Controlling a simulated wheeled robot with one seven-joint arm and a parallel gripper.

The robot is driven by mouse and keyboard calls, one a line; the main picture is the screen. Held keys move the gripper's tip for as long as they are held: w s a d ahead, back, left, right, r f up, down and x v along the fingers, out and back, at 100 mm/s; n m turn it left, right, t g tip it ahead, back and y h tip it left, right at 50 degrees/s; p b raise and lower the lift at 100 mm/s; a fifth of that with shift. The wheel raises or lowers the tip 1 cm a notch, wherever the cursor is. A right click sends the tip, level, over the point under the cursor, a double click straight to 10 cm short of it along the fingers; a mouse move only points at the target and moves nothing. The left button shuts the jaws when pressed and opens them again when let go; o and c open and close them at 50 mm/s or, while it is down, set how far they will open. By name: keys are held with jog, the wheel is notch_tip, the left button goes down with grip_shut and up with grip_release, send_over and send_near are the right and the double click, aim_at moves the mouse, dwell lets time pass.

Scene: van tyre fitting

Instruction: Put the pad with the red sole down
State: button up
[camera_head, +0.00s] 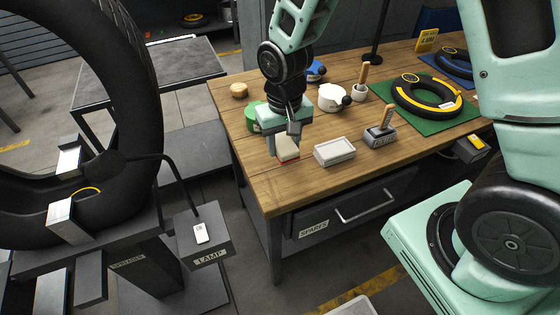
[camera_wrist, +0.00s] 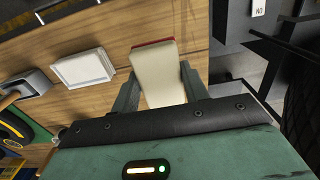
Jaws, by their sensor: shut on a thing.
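The pad (camera_head: 288,149) is a cream block with a red sole along its lower side, over the near left part of the wooden bench (camera_head: 262,188). My gripper (camera_head: 286,141) is shut on it from above. In the wrist view the pad (camera_wrist: 158,78) sits between the two fingers, its red edge pointing away from my palm. The sole is close to the bench top; I cannot tell whether it touches.
A shallow white tray (camera_head: 334,151) stands just right of the pad. Beyond it are a grey holder with a wooden-handled tool (camera_head: 380,134), a white pot (camera_head: 331,97) and a tyre on a green mat (camera_head: 443,124). Bare bench lies in front of the pad.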

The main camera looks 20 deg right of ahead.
aim_at(284, 143)
jog(key=shift+f+p, duration=0.5)
jog(key=shift+f, duration=3.4)
jog(key=shift+f, duration=0.2)
jog(key=o, duration=1)
jog(key=shift+c, duration=0.2)
jog(key=shift+r, duration=0.15)
notch_tip(284, 143, up, 12)
jog(key=shift+f+b, duration=0.15)
jog(key=shift+b, duration=0.75)
jog(key=s+a+r+n, duration=0.3)
jog(key=s+r+n, duration=0.1)
jog(key=s, duration=0.6)
jog(key=s+a+r+n, duration=0.3)
jog(key=s+r, duration=0.2)
jog(key=s, duration=0.5)
jog(key=shift+a+n+y, duration=0.15)
jog(key=shift+n+y, duration=0.15)
jog(key=shift+n, duration=0.1)
